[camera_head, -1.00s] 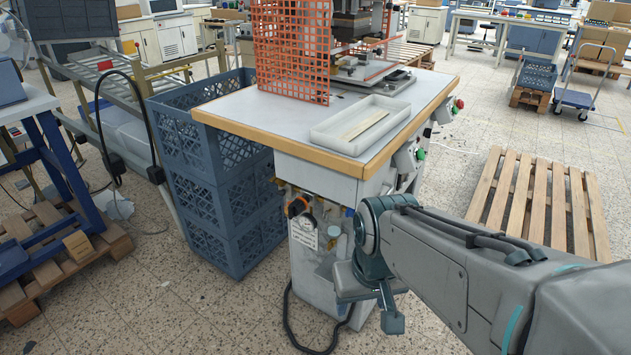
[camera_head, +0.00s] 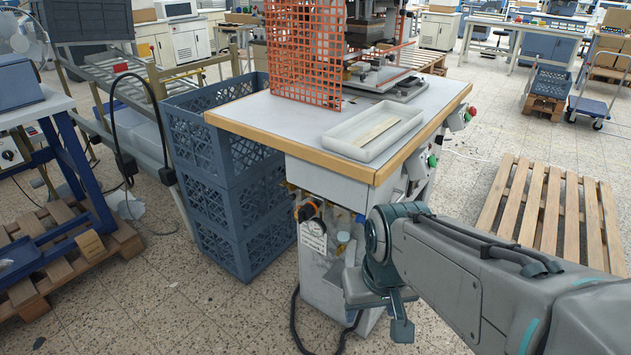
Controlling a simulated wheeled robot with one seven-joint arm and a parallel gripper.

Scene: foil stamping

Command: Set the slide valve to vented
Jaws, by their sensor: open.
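The stamping machine's table has an air unit under its front edge, with an orange and black knob (camera_head: 308,210), a round gauge (camera_head: 316,227) and a white label (camera_head: 313,241). A small brass-coloured fitting (camera_head: 343,238) shows to their right. I cannot make out the slide valve or its position for certain; it is too small or hidden. My gripper (camera_head: 381,308) is open and appears empty, low in front of the machine's pedestal, to the right of and below the air unit. My arm hides part of the pedestal's right side. I see no clear contact.
The wooden-edged table (camera_head: 270,118) carries a grey tray (camera_head: 350,143) and an orange mesh guard (camera_head: 300,60). Stacked blue crates (camera_head: 215,200) stand close on the left. A black hose (camera_head: 294,320) hangs by the pedestal. A wooden pallet (camera_head: 545,205) lies at right.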

